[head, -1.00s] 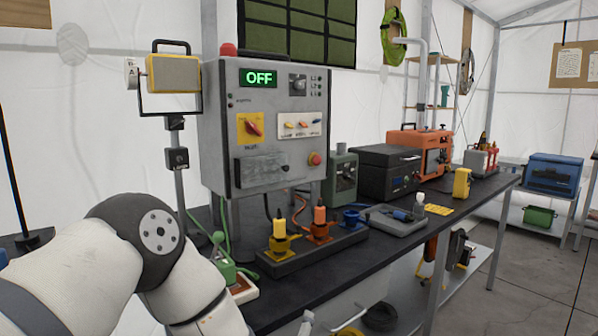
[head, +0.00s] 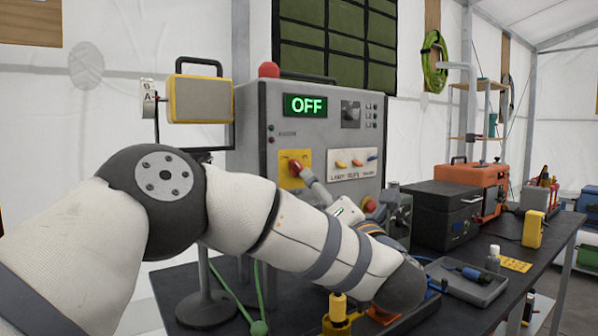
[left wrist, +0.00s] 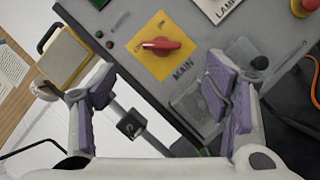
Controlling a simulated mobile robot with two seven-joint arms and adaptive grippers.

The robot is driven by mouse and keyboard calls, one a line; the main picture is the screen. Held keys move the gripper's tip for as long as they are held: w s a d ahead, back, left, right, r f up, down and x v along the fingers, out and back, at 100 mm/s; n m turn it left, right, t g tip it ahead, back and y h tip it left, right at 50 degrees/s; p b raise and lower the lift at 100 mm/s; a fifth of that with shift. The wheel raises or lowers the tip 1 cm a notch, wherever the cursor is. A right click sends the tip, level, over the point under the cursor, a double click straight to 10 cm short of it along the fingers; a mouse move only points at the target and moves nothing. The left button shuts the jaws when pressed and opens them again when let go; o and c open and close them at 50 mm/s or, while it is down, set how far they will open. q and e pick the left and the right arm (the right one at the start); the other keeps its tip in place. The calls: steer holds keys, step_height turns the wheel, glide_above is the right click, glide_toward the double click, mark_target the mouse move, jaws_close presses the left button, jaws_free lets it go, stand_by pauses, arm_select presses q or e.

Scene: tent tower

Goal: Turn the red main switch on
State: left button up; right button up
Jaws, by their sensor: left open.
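The red main switch (head: 296,168) is a knob on a yellow plate on the front of the grey control box (head: 258,130). The box's display (head: 305,105) reads OFF in green. In the left wrist view the red knob (left wrist: 161,44) sits on its yellow plate, with the word MAIN beside it. My left gripper (left wrist: 160,80) is open and empty. Its two purple-padded fingers stand apart, with the knob beyond their tips and between them in the picture. They do not touch it. My right gripper is not in view.
A panel of small coloured switches (head: 355,163) is right of the main switch. A red stop button (left wrist: 304,5) is also close by. A yellow lamp (head: 200,100) stands left of the box. Black (head: 440,208) and orange (head: 482,178) cases stand on the bench at right.

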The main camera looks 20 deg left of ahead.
mark_target(299, 170)
arm_select(q)
steer(key=b+x, duration=0.1)
steer(key=x, duration=0.9)
steer(key=shift+w+a, duration=0.25)
steer(key=c, duration=1.2)
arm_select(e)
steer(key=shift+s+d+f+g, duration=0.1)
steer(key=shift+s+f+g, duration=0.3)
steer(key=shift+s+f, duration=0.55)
